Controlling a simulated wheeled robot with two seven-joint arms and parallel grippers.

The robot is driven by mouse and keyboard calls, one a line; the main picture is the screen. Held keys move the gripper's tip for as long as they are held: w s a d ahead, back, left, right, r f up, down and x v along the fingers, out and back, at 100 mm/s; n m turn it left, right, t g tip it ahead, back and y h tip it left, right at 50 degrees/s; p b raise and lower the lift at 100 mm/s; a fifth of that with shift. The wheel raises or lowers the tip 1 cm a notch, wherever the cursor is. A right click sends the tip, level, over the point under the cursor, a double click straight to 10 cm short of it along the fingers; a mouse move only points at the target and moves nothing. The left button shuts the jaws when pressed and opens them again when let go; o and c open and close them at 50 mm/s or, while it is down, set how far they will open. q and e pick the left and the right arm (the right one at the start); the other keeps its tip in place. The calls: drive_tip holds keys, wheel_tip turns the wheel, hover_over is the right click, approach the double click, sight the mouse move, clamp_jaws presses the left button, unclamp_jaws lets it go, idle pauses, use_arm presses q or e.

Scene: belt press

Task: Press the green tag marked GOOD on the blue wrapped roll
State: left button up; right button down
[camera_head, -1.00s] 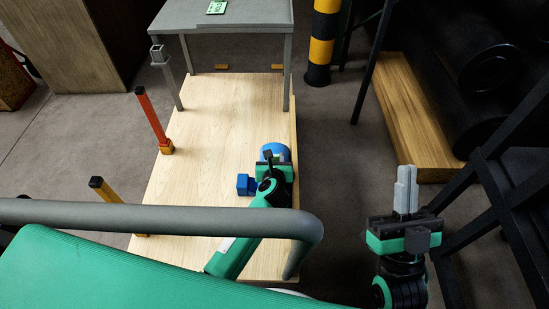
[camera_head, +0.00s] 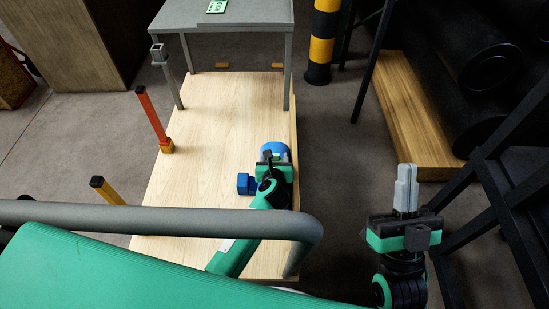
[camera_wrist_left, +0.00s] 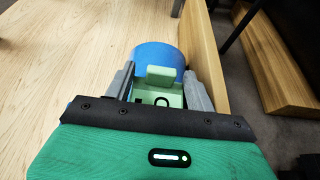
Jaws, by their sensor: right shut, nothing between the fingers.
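The blue wrapped roll (camera_head: 274,148) is near the right edge of the pale wooden platform, partly hidden by my left gripper (camera_head: 272,165). In the left wrist view, the roll (camera_wrist_left: 160,52) lies just beyond the fingertips. A pale green tag (camera_wrist_left: 160,76) with a raised tab is between the two grey fingers, which appear shut on its sides. Part of a dark letter shows on it; the full word is hidden. The tag overlaps the roll in the picture, but I cannot tell whether they touch. My right gripper (camera_head: 406,188) is shut and empty, pointing up, away from the platform.
A small blue block (camera_head: 246,184) sits left of my left gripper. A green card (camera_head: 217,6) lies on the grey table (camera_head: 228,22) behind. Orange (camera_head: 152,120) and yellow (camera_head: 108,191) posts line the platform's left side. A grey rail (camera_head: 150,216) crosses in front.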

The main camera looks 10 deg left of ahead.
use_arm(q)
drive_tip(key=shift+r, duration=0.1)
drive_tip(key=p+v, duration=0.2)
drive_tip(key=v, duration=0.4)
drive_tip(key=shift+r, duration=0.1)
drive_tip(key=p+v, duration=0.1)
drive_tip(key=v, duration=0.5)
drive_tip(key=shift+s+d, duration=0.15)
drive_tip(key=shift+s, duration=0.15)
drive_tip(key=shift+s+d+r+p, duration=0.1)
drive_tip(key=shift+s+r+p, duration=0.2)
drive_tip(key=shift+s, duration=0.2)
use_arm(e)
drive_tip(key=a+f+g, duration=0.2)
drive_tip(key=f+g, duration=0.3)
drive_tip(key=f, duration=0.3)
drive_tip(key=s+a+f+g, duration=0.1)
drive_tip(key=a+f+g, duration=0.2)
drive_tip(key=f+g, duration=0.3)
drive_tip(key=shift+f+h, duration=0.3)
drive_tip(key=shift+f, duration=1.15)
